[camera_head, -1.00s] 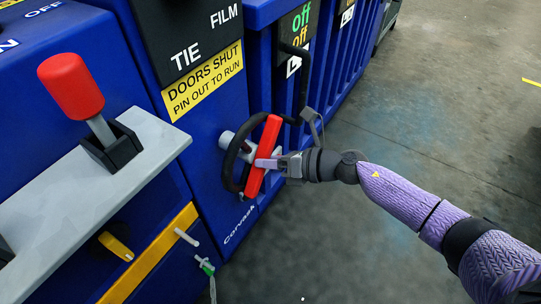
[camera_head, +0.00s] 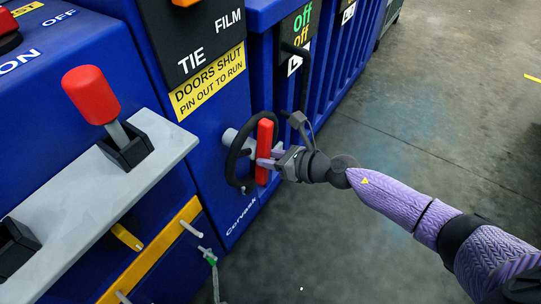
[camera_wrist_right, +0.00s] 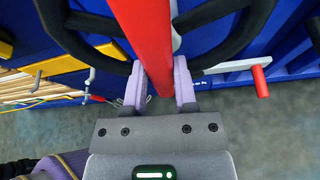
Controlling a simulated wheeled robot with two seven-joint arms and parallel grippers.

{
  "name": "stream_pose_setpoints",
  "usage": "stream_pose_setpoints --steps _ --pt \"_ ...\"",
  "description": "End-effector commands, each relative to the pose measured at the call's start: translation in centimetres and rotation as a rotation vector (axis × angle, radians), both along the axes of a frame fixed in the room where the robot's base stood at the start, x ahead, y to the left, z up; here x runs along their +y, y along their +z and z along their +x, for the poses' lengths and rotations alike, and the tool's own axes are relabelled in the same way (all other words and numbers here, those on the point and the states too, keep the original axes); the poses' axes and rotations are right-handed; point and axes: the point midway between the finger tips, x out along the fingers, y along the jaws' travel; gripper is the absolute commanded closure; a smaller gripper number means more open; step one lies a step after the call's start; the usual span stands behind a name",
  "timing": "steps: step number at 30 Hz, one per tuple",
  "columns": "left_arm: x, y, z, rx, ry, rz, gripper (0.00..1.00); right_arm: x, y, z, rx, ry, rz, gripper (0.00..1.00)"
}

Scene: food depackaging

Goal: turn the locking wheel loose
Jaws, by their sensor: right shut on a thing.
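The locking wheel is a black ring (camera_head: 233,163) with a red bar (camera_head: 266,134) across it, mounted on the blue machine's side face. My right gripper (camera_head: 268,163) reaches it from the right and is shut on the red bar. In the right wrist view the red bar (camera_wrist_right: 146,38) runs between the two lilac fingers of the gripper (camera_wrist_right: 158,88), with the black ring (camera_wrist_right: 212,14) curving on both sides. In the head view the bar stands close to upright. My left gripper does not show.
A red-knobbed lever (camera_head: 92,96) stands on a grey ledge (camera_head: 60,212) at the left. A yellow "DOORS SHUT PIN OUT TO RUN" label (camera_head: 207,82) is above the wheel. A small green-ended part (camera_head: 208,256) hangs below.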

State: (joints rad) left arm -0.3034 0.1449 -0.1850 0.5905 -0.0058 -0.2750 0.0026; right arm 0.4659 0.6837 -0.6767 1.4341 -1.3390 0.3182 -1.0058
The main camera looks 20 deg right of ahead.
Motion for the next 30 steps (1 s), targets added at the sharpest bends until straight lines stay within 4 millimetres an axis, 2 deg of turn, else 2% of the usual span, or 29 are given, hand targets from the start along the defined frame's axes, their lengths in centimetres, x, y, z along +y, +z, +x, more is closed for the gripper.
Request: stream_pose_setpoints --steps 8,9,14,23,26,30 --pt "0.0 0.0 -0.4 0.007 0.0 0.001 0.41 0.0 -0.2 -0.1 0.004 0.001 -0.001 1.0" --pt "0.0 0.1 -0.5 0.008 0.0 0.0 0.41 0.0 -0.2 -0.1 0.004 0.001 -0.001 0.63" --pt "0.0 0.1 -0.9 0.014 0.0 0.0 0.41 0.0 -0.1 -0.1 0.003 0.001 -0.001 0.29" --pt "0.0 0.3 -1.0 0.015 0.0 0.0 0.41 -0.1 0.0 -0.2 0.001 0.0 0.0 0.29" --pt "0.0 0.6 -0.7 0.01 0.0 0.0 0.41 -0.9 0.6 -1.1 0.002 -0.001 -0.001 0.29" --pt "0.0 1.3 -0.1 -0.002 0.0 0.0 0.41 -2.9 1.9 -3.4 0.004 0.0 -0.002 0.29"
